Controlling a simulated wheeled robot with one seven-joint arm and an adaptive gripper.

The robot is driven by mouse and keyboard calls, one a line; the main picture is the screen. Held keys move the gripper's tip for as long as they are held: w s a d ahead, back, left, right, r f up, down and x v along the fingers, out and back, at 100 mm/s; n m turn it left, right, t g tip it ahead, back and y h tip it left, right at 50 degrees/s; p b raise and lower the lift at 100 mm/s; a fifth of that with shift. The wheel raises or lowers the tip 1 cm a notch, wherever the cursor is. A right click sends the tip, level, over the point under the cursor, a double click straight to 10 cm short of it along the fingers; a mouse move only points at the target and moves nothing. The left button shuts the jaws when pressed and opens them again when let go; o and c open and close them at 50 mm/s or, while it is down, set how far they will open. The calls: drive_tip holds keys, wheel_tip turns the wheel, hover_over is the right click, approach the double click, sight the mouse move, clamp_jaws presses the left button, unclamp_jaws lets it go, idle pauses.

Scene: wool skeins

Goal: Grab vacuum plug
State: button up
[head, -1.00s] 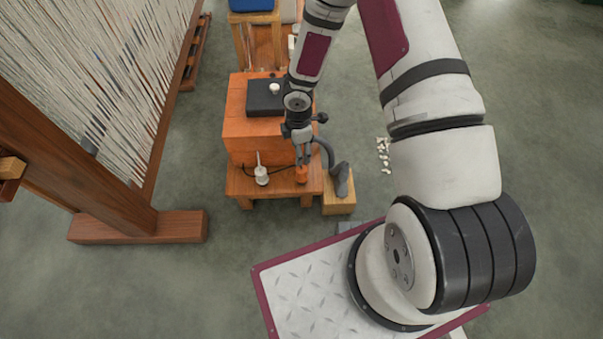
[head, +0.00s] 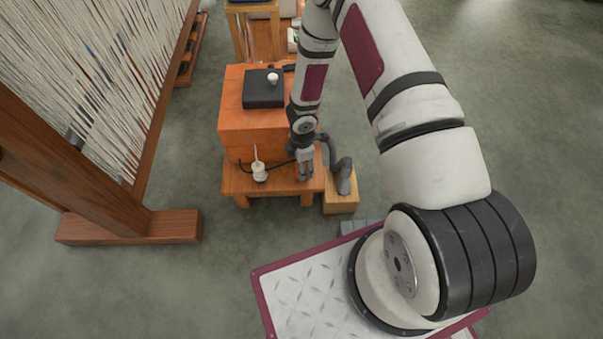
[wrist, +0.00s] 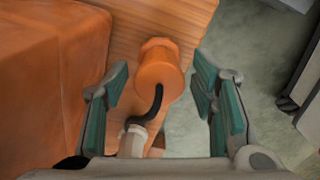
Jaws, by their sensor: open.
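An orange cylinder (wrist: 161,72) with a black cord (wrist: 156,105) at its end, seemingly the vacuum plug, stands at the edge of a wooden bench (head: 236,186). In the wrist view it lies between the two teal-padded fingers of my gripper (wrist: 162,88). The fingers are open, with a visible gap on each side. In the head view my gripper (head: 305,174) points down over the bench's right end and hides the orange cylinder. I cannot tell how far the fingertips are above it.
A white spiked object (head: 259,173) stands left on the bench, a dark cord beside it. An orange box (head: 238,118) bearing a black box (head: 264,95) stands behind. A grey curved hose (head: 345,176) rests on a wooden block (head: 341,203) at right. A loom (head: 110,210) stands left.

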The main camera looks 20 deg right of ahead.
drive_tip(key=shift+f, duration=0.7)
drive_tip(key=shift+c, duration=0.6)
drive_tip(key=c, duration=1)
drive_tip(key=shift+c, duration=0.2)
drive_tip(key=shift+r, duration=0.15)
